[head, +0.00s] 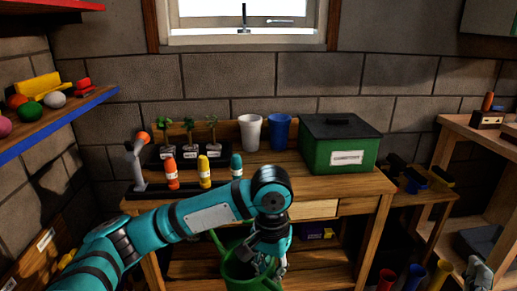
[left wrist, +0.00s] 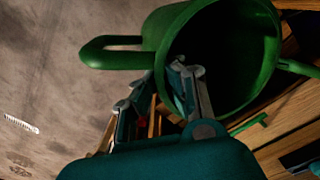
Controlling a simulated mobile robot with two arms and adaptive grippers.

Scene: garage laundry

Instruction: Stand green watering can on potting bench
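The green watering can (head: 237,272) is low in front of the potting bench (head: 345,187), partly hidden by my left arm and cut by the lower picture edge. My left gripper (head: 270,262) is at its open top. In the left wrist view, the can (left wrist: 262,40) shows its wide opening, with a loop handle at left. My left gripper (left wrist: 163,85) has one finger inside the can and one outside, closed on its wall. I cannot tell whether the can's base touches anything. My right gripper cannot be made out surely; a grey shape (head: 478,273) shows at lower right.
The bench top holds a green lidded box (head: 340,150), a white cup (head: 250,132), a blue cup (head: 279,132), seedlings (head: 190,140) and several coloured bottles (head: 204,171). Bare wood (head: 300,190) lies along the front middle. A shelf (head: 50,125) is at left.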

